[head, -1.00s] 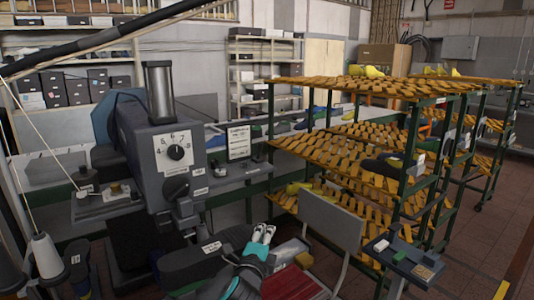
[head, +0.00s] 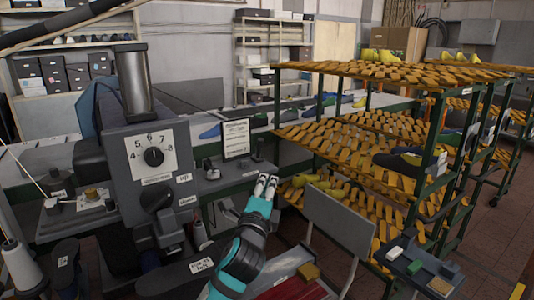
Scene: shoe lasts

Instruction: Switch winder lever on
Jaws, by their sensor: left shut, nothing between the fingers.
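A grey machine (head: 122,160) stands at the left of the head view with a white numbered dial (head: 154,156) and a dark rotary knob (head: 156,195) below it. A ledge to its right carries a small knob (head: 211,170) and a short upright lever (head: 257,150). I cannot tell for sure which part is the winder lever, as no label that names it is readable. My left gripper (head: 267,182) is shut and empty, with its tips just below and in front of the ledge, near the short lever and apart from it. My right gripper is not in view.
A framed notice (head: 236,139) stands on the ledge. A grey chair (head: 338,222) and a rack with yellow slatted shelves (head: 400,68) holding shoe lasts stand to the right.

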